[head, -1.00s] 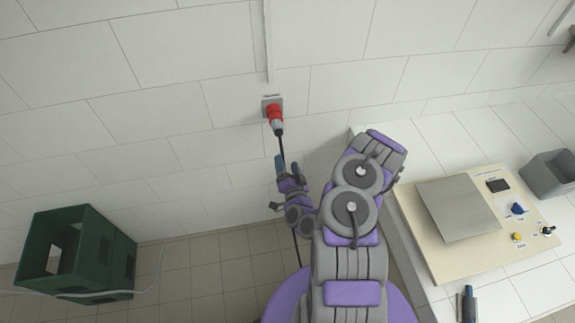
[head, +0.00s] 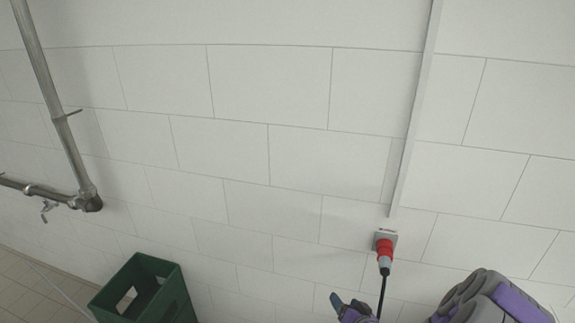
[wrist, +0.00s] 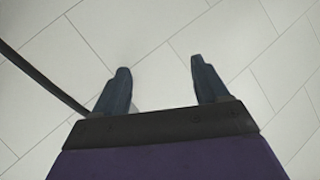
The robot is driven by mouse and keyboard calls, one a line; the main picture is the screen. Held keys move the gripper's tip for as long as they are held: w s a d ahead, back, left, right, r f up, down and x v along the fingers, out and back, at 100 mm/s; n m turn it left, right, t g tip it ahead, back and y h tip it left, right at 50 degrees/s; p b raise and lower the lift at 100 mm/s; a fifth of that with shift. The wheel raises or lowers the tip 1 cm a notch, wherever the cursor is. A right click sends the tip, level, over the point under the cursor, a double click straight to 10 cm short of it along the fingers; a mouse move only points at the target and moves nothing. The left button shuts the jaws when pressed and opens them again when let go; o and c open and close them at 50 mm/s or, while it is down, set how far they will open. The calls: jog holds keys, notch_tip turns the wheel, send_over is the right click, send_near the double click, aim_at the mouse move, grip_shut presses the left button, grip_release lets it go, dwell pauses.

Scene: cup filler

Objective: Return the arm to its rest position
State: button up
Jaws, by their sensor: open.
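My gripper (wrist: 158,82) is open and empty in the wrist view, with its two dark fingers apart and white wall tiles behind them. In the head view my gripper (head: 345,304) shows at the bottom edge, just below and left of a red plug in a wall socket. Part of my purple and grey arm (head: 495,300) shows at the bottom right. The rest of the arm is out of the picture.
The red plug (head: 384,252) sits in the wall socket, and its black cable (head: 381,295) hangs down close to my gripper. A green crate (head: 145,290) stands on the floor at the lower left. Metal pipes (head: 62,130) run along the wall at the left.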

jog(key=s+a+r+n+g+h+b, duration=0.1)
jog(key=s+r+g+b, duration=0.2)
jog(key=s, duration=1)
jog(key=s+a+r+n+g+h+b, duration=0.1)
jog(key=s+r+g+b, duration=0.3)
jog(key=s, duration=0.9)
jog(key=s+a+r+n+g+h+b, duration=0.1)
jog(key=s+a+r+g+b, duration=0.1)
jog(key=s+r+g, duration=0.5)
jog(key=s+b, duration=0.1)
jog(key=s, duration=0.4)
jog(key=shift+s+r+g+b, duration=0.3)
jog(key=shift+s+r+g, duration=0.1)
